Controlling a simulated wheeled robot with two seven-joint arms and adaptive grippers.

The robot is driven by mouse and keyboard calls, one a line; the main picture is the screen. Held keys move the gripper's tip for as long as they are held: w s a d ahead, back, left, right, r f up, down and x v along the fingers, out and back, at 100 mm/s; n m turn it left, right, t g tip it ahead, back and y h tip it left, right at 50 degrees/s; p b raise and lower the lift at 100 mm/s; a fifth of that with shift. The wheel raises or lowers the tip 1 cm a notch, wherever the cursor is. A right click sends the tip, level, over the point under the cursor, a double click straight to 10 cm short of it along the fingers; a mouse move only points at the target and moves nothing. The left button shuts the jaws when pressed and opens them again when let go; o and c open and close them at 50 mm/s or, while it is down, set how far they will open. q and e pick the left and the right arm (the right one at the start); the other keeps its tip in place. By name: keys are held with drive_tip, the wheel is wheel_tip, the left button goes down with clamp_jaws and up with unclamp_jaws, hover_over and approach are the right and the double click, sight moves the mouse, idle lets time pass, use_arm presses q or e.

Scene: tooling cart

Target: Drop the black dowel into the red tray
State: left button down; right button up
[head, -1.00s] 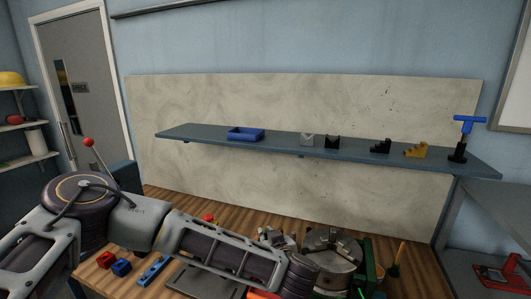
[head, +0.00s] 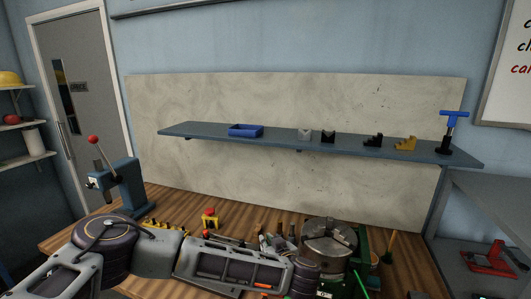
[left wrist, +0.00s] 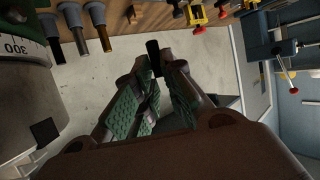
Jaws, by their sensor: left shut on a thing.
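My left gripper (left wrist: 152,92) shows in the left wrist view, its green-padded fingers closed together on the black dowel (left wrist: 153,52). The dowel's dark end sticks out beyond the fingertips, above a pale surface; the rest of it is hidden between the fingers. In the head view my left arm crosses the front of the bench, and its fingertips and the dowel cannot be made out. A red object (head: 488,260) lies on a grey surface at the lower right; I cannot tell whether it is the red tray. My right gripper is not in view.
A metal chuck (head: 330,234) stands on the wooden bench (head: 180,205) near my left arm. A blue lever press (head: 122,185) stands at the left. The wall shelf (head: 280,140) holds a blue tray (head: 246,130), several blocks and a blue T-handled tool (head: 450,125).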

use_arm(q)
drive_tip(key=shift+f, duration=0.15)
drive_tip(key=shift+f+b, duration=1.25)
drive_tip(key=shift+f, duration=1.6)
drive_tip(key=c, duration=1.4)
unclamp_jaws()
drive_tip(key=shift+c, duration=0.2)
drive_tip(key=shift+s, duration=0.1)
drive_tip(key=v, duration=1.2)
